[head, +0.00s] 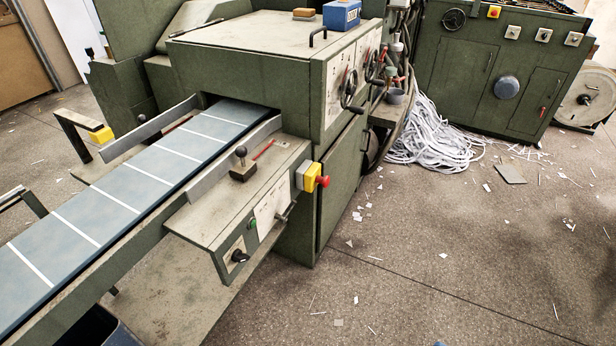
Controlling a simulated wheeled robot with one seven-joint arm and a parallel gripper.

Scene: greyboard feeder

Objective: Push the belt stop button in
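The belt stop button (322,181) is a red mushroom head on a yellow box (310,177). The box sits on the right end of the grey-green control housing (240,205) beside the belt. The red head stands out from the box toward the right; how deep it sits is too small to tell. The belt (125,188) is blue-grey with white cross stripes and runs from the lower left into the green machine (345,190). My gripper is not in view.
The housing also carries a black-knobbed lever (242,160), a green button (252,223) and a black rotary switch (239,256). Handwheels (352,92) stick out from the machine's right face. White paper strips (432,135) lie heaped behind. The floor (450,250) at right is open, with paper scraps.

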